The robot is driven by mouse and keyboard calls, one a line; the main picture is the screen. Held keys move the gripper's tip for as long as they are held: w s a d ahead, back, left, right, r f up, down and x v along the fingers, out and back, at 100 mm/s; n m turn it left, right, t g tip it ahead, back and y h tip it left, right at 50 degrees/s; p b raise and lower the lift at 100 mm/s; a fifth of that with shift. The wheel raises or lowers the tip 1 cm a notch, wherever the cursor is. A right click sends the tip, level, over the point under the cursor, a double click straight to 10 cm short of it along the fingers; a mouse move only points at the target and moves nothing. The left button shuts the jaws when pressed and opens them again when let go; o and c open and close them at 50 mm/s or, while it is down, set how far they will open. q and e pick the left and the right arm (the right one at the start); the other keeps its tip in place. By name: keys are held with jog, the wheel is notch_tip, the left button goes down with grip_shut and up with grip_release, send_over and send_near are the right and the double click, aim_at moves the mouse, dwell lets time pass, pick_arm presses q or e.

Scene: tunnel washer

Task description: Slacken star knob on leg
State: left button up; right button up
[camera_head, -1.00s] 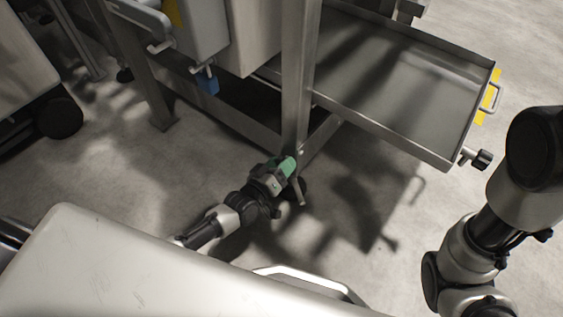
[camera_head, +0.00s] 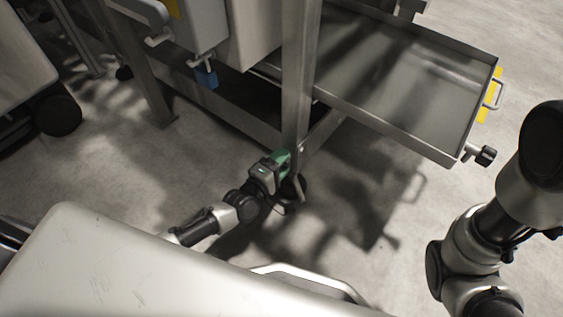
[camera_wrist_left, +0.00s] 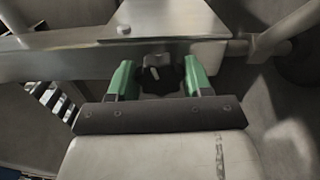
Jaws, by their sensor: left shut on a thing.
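The star knob (camera_wrist_left: 158,80) is dark and sits low on the metal leg (camera_head: 297,90). It shows in the left wrist view between the green fingers, just below a small metal stem. My left gripper (camera_wrist_left: 158,72) is shut on the knob, with one green finger on each side. In the head view my left gripper (camera_head: 284,160) is at the foot of the leg, and its body hides the knob there. My right arm shows at the right edge of the head view, but its gripper is out of the picture.
A shallow metal tray (camera_head: 400,135) juts out right of the leg, with a black-handled knob (camera_head: 484,155) at its corner. A blue item (camera_head: 206,78) hangs below the machine's box. A pale cover (camera_head: 110,265) fills the lower left.

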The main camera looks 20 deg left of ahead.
pick_arm(q)
jog(key=shift+f+n, duration=0.15)
jog(key=shift+n, duration=0.35)
jog(key=shift+n+b, duration=0.35)
jog(key=shift+n, duration=0.15)
jog(key=n+b, duration=0.2)
jog(key=n, duration=0.3)
jog(key=shift+f, duration=0.1)
jog(key=n+b, duration=0.2)
jog(key=n, duration=0.2)
jog(key=shift+n+b, duration=0.8)
jog(key=shift+n, duration=1.1)
jog(key=o, duration=0.9)
jog(key=p+v, duration=0.1)
jog(key=v, duration=1)
